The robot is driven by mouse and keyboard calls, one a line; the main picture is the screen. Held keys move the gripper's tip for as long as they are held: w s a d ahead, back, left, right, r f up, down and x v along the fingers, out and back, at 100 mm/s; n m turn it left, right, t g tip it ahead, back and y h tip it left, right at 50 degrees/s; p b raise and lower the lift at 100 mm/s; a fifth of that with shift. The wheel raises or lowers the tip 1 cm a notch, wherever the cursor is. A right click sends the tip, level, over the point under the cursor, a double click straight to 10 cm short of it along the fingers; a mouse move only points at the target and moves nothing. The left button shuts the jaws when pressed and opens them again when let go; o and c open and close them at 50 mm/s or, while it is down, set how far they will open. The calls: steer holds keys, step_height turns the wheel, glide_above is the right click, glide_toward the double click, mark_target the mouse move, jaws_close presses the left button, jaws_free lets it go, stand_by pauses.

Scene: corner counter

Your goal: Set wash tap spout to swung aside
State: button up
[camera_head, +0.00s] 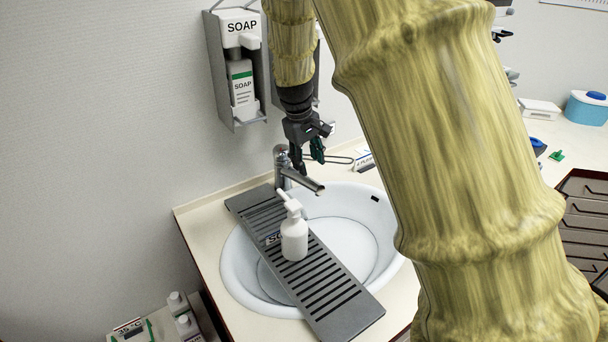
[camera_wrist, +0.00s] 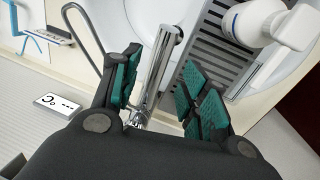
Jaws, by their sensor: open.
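The chrome wash tap (camera_head: 282,165) stands at the back edge of the white basin. Its spout (camera_head: 303,180) points forward and right over the basin. My gripper (camera_head: 308,160) is above and just behind the spout, pointing down. In the wrist view the spout (camera_wrist: 158,65) runs between the two open teal-padded fingers (camera_wrist: 160,85). There is a visible gap on the right finger's side; whether the left finger touches the spout I cannot tell. A thin grey looped lever (camera_head: 338,159) sticks out to the right near the tap; it also shows in the wrist view (camera_wrist: 84,38).
A dark slatted board (camera_head: 335,290) lies across the basin (camera_head: 234,268), with a white pump bottle (camera_head: 294,238) on it close to the spout. Soap dispensers (camera_head: 240,85) hang on the wall behind.

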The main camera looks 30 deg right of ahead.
mark_target(314, 183)
steer(key=f+p, duration=0.1)
steer(key=f, duration=0.1)
steer(key=d+f+p, duration=0.1)
steer(key=f, duration=0.2)
steer(key=f+p, duration=0.1)
steer(key=f, duration=0.2)
steer(key=shift+s+d, duration=0.15)
steer(key=shift+d, duration=0.1)
steer(key=shift+s+d+f, duration=0.15)
steer(key=shift+s+f, duration=0.2)
steer(key=shift+f, duration=0.05)
steer(key=shift+w+f+p, duration=0.35)
steer(key=shift+f, duration=0.35)
steer(key=shift+s+r, duration=0.2)
steer(key=shift+s, duration=0.05)
steer(key=shift+c, duration=0.3)
steer(key=shift+w+f, duration=0.1)
steer(key=shift+w, duration=0.05)
jaws_close()
